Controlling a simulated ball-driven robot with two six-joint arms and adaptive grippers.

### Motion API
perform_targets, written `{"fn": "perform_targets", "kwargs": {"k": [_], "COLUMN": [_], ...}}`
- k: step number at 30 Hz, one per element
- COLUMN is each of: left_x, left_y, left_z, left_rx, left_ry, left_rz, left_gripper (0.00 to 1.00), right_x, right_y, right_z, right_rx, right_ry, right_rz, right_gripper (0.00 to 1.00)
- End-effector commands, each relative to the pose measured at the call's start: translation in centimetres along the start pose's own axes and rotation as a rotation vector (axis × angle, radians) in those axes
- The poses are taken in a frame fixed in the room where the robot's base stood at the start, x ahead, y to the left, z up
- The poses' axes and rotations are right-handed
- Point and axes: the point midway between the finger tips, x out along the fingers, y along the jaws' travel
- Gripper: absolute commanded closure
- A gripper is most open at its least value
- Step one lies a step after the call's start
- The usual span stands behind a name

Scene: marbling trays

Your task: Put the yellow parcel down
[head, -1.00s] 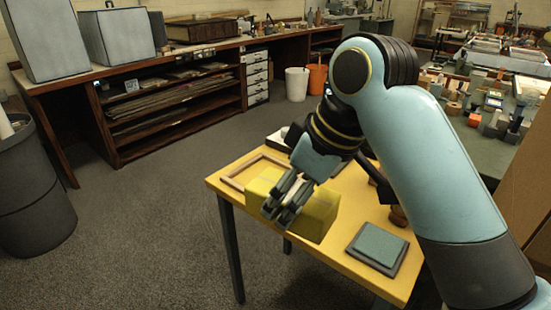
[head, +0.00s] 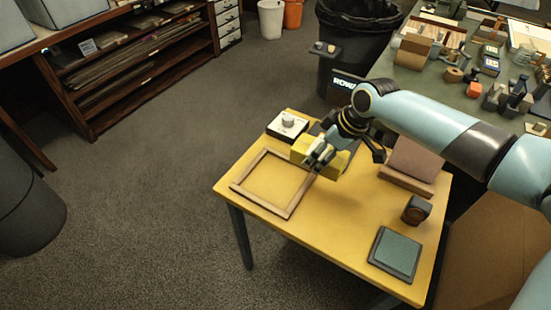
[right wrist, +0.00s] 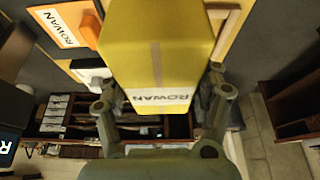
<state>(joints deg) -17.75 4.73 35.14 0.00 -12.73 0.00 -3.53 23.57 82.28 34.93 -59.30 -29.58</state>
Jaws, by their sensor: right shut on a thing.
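The yellow parcel (head: 302,149) is a box held over the yellow table (head: 340,230), by the far corner of a wooden frame (head: 246,202). My right gripper (head: 318,159) is shut on it. In the right wrist view the parcel (right wrist: 160,45) fills the upper middle, with a tape strip and a white ROWAN label, and a finger stands on each side. The gripper covers part of the parcel in the head view. I cannot tell whether its underside touches the table. My left gripper is not in view.
A white box with a knob (head: 287,126) stands behind the frame. A brown block (head: 413,160), a dark round-faced item (head: 416,209) and a green pad (head: 397,252) line the right side. The table's front middle is clear. A black bin (head: 352,50) stands behind.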

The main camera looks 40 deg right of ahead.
Motion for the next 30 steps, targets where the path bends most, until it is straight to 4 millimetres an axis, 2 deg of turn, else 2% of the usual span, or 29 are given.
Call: {"fn": "perform_targets", "kwargs": {"k": [6,12,16,21,25,30], "left_x": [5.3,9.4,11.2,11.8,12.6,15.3], "left_y": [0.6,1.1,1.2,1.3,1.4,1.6], "left_z": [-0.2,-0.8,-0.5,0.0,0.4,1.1], "left_rx": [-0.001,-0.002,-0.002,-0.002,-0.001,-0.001], "left_ry": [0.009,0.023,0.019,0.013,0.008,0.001], "left_rz": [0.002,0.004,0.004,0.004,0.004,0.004], "left_gripper": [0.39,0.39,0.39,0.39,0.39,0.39], "right_x": [5.1,8.7,10.0,10.5,11.1,13.4], "right_y": [-1.4,-2.7,-3.2,-3.5,-3.5,-3.6], "right_z": [-2.6,-5.2,-6.4,-7.2,-6.9,-5.9], "right_rx": [0.002,0.002,0.001,0.000,0.000,0.000], "right_ry": [0.008,0.006,0.004,0.003,0.002,0.001], "right_rz": [-0.001,-0.002,-0.001,0.000,0.001,0.000], "right_gripper": [0.81,0.81,0.81,0.81,0.81,0.81]}}
